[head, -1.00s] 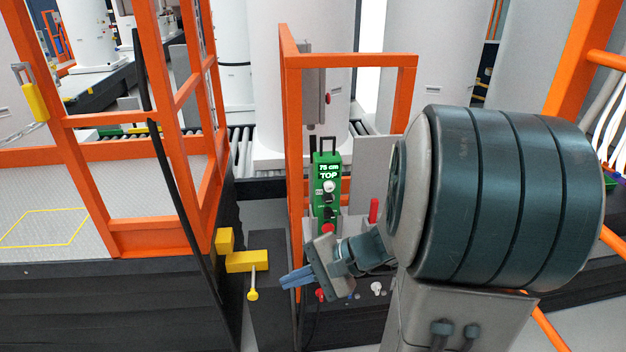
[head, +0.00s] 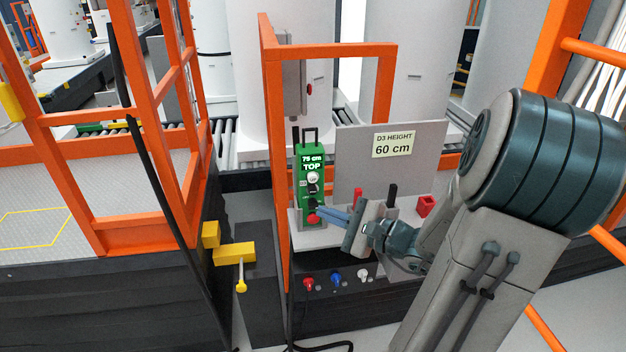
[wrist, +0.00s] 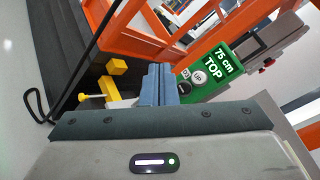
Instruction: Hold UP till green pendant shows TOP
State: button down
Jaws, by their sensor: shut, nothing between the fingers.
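The green pendant (head: 303,207) stands upright on a grey shelf, and its display reads "75 cm TOP". It has a white UP button (head: 313,178), a dark button below it, and a red button (head: 312,218) at the bottom. The pendant also shows in the wrist view (wrist: 222,66), with the UP button (wrist: 199,79) uncovered. My gripper (head: 322,213) is shut and empty, its blue fingers pointing left beside the pendant's lower end. In the wrist view the fingers (wrist: 160,70) are together, left of the UP button. I cannot tell whether they touch the pendant.
A grey panel with a sign (head: 393,145) reading "D3 HEIGHT 60 cm" stands behind my gripper. An orange frame (head: 274,150) rises close left of the pendant. A yellow block with a lever (head: 234,253) is lower left. White tanks (head: 275,80) stand behind.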

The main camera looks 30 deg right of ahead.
jog(key=shift+w, duration=0.15)
jog(key=w+d+b, duration=0.1)
jog(key=w+d, duration=0.1)
jog(key=w, duration=0.6)
jog(key=shift+d+b, duration=0.2)
jog(key=shift+b, duration=0.1)
jog(key=shift+w, duration=0.2)
dwell(1.6)
jog(key=shift+w+d, duration=0.15)
jog(key=shift+w, duration=0.15)
jog(key=shift+w+d+b, duration=0.15)
jog(key=shift+w+b, duration=0.15)
jog(key=shift+w, duration=0.2)
dwell(0.7)
dwell(1.6)
jog(key=shift+s+a, duration=0.3)
jog(key=shift+s, duration=0.6)
jog(key=shift+s+a, duration=0.25)
jog(key=shift+s, duration=0.55)
jog(key=shift+s+a, duration=0.2)
jog(key=shift+s, duration=0.6)
jog(key=shift+s+a, duration=0.25)
jog(key=shift+s, duration=0.55)
